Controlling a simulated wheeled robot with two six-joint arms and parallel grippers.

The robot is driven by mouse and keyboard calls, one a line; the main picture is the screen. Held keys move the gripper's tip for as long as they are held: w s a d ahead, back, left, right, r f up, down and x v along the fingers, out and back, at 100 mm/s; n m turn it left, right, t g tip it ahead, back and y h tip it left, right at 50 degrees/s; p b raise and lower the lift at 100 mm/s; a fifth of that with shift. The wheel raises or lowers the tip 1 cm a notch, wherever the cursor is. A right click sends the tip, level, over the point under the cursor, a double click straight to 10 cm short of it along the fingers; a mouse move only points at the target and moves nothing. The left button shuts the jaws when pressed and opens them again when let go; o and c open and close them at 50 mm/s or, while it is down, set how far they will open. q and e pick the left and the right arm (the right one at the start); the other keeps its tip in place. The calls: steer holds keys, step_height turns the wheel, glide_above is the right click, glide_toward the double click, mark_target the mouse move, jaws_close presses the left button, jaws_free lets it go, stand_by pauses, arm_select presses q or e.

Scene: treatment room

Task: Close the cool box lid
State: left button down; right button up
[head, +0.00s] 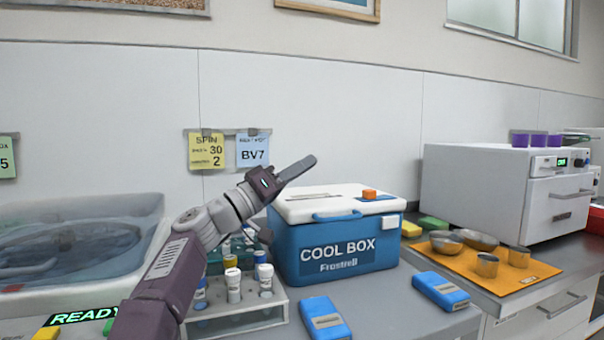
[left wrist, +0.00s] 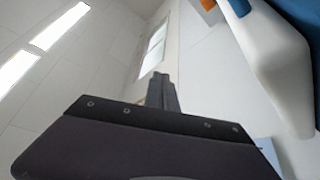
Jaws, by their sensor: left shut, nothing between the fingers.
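The cool box (head: 335,250) is a blue box with a white lid (head: 330,202), standing on the counter right of centre in the head view. The lid lies flat on top of the box and looks shut. An orange piece (head: 369,194) sits on the lid's right part. In the left wrist view, the shut fingers (left wrist: 161,90) point past the lid's white edge (left wrist: 275,70). My right gripper is not in view.
A tube rack (head: 236,306) with several tubes stands left of the box. Two blue packs (head: 325,318) (head: 440,290) lie in front of it. An orange mat (head: 500,272) with metal bowls is at right, beside a white machine (head: 480,190).

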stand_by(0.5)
arm_select(q)
steer(key=s+d+r+p, duration=0.5)
steer(key=d+r, duration=0.5)
steer(key=r, duration=0.1)
steer(key=shift+s+d, duration=0.2)
steer(key=shift+s, duration=0.1)
